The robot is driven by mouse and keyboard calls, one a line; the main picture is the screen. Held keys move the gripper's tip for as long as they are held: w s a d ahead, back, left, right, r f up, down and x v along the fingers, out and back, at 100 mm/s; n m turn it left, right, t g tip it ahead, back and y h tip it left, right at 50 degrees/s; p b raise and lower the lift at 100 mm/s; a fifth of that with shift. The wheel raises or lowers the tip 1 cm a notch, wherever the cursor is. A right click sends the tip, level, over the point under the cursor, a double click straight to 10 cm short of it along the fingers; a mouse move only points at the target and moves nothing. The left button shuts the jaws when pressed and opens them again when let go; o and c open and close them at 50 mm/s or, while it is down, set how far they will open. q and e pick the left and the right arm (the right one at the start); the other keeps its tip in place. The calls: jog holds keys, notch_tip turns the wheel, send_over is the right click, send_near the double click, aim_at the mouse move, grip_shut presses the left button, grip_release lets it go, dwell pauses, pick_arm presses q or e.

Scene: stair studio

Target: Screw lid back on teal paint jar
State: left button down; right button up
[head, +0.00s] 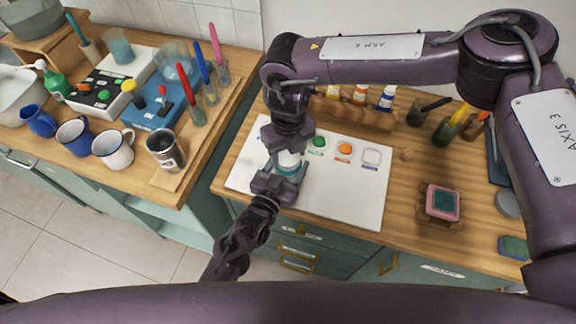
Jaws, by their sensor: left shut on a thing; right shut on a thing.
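The teal paint jar (287,168) stands over the white board on the wooden worktop, mostly hidden between my two grippers. My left gripper (279,184) comes in low from the front and is shut around the jar's lower part. My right gripper (289,146) reaches down from above and is shut at the jar's top. A pale, whitish band shows between the grippers, likely the lid (288,158). The fingers hide most of the lid, so I cannot tell how it sits on the jar.
Paint bottles (386,98) stand in a wooden rack behind. A pink-framed block (443,202) sits at right. Mugs (113,149) crowd the left counter, across a gap.

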pick_arm(q)
jog(key=shift+f, duration=0.1)
pick_arm(e)
jog(key=o, duration=1.1)
jog(key=shift+o, duration=0.2)
notch_tip(320, 180, up, 12)
pick_arm(q)
jog(key=shift+c, duration=1.3)
grip_release()
jog(key=shift+s+a+f, duration=0.1)
jog(key=shift+s+a, duration=0.05)
jog(key=shift+s, duration=0.2)
jog(key=b+v, duration=0.1)
jog(key=v, duration=0.5)
jog(key=shift+s+a+b, duration=0.15)
jog(key=shift+b, duration=0.25)
jog(key=shift+s+a, duration=0.15)
jog(key=shift+s, duration=0.15)
pick_arm(e)
jog(key=shift+f, duration=0.9)
